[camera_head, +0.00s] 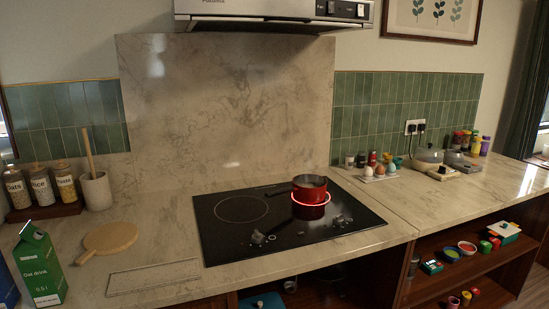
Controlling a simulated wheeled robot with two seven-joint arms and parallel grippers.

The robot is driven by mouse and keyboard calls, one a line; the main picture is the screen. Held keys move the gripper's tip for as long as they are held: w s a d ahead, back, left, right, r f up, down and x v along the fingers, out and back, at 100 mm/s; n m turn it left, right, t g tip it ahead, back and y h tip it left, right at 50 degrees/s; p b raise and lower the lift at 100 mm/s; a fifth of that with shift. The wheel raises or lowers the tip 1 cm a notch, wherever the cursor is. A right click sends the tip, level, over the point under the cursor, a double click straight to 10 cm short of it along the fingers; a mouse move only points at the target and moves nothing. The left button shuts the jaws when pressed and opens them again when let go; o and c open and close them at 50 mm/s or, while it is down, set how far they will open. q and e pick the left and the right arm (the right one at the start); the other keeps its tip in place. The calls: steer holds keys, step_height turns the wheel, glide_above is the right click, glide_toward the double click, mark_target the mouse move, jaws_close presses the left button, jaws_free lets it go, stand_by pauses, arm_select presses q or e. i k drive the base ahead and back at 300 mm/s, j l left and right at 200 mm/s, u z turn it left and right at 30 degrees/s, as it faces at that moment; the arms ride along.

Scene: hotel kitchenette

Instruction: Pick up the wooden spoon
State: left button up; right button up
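The wooden spoon (89,153) stands upright, leaning slightly, in a pale utensil crock (97,191) at the left of the counter. Only its thin handle shows above the rim; its lower part is hidden inside the crock. Neither of my grippers is in the head view.
Jars on a wooden rack (47,213) stand left of the crock. A round wooden board (111,238) and a green oat drink carton (38,264) are in front. A red pot (309,190) sits on a glowing ring of the black hob (215,234). An extractor hood (273,13) hangs above.

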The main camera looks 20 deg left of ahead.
mark_target(84, 129)
steer(key=u, duration=1.9)
